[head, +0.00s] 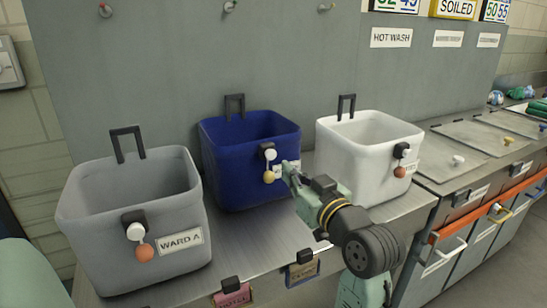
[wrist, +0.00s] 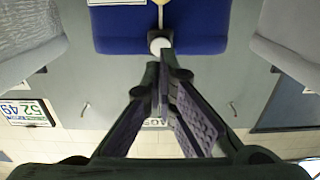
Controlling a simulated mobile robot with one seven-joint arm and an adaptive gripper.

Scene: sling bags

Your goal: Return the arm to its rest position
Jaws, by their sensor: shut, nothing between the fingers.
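My arm reaches over the front of the steel counter towards the blue bag (head: 222,160). My gripper (head: 287,170) is at the blue bag's front face, just right of its white ball and tan ball (head: 269,177). In the wrist view my gripper's (wrist: 163,72) fingertips come together with nothing held. The white ball (wrist: 160,45) lies just beyond the tips there; whether they touch it I cannot tell. The blue bag's label is partly hidden behind my gripper.
A grey bag (head: 90,240) labelled WARD A stands at the left. A white bag (head: 345,160) stands at the right. All three have upright dark handles. The steel counter (head: 165,289) carries pink and blue tags at its front. A wall panel (head: 165,70) rises behind.

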